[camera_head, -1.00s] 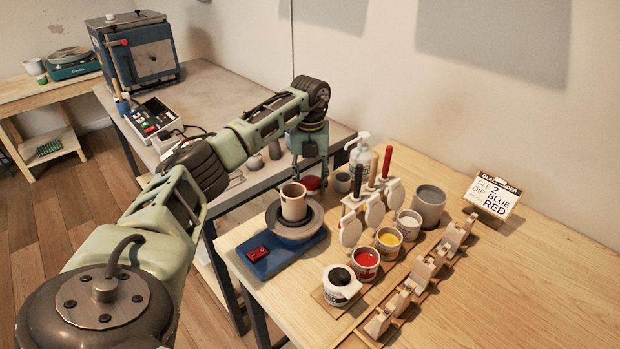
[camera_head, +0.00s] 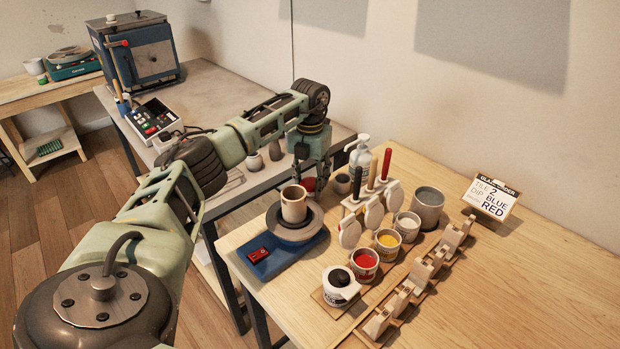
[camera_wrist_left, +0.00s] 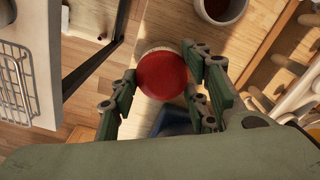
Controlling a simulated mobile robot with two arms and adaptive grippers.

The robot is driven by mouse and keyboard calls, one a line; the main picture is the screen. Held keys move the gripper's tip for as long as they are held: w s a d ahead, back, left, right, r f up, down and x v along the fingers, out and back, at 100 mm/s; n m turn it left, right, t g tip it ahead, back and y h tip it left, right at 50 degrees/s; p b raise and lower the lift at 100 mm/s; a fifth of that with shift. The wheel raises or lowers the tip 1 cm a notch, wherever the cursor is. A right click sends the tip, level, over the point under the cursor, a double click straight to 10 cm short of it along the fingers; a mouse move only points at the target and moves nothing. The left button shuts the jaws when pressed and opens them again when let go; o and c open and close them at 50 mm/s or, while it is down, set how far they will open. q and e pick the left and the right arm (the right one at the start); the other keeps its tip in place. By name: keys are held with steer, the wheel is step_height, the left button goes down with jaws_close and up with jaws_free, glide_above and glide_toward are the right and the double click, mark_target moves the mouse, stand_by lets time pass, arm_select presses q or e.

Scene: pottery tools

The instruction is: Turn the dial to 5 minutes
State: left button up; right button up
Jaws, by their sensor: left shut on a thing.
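The dial is a round red knob (camera_wrist_left: 162,75) with a pale rim, between the fingers of my left gripper in the left wrist view. In the head view a small part of the red dial (camera_head: 309,184) shows behind the grey-brown cup, low between the fingers. No minute marks or pointer can be read, so the dial's setting cannot be told. My right gripper is not in view.
A cup (camera_head: 293,205) on a grey wheel stands close in front of my left gripper. A soap bottle (camera_head: 360,158) and a rack with brushes and tiles (camera_head: 369,209) stand close on its right. Glaze pots and a sign (camera_head: 491,198) are further right. The front right tabletop is clear.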

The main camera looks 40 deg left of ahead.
mark_target(310, 181)
arm_select(q)
steer(key=shift+m, duration=0.8)
steer(key=o, duration=1.1)
steer(key=shift+w, duration=0.1)
step_height(310, 181, up, 12)
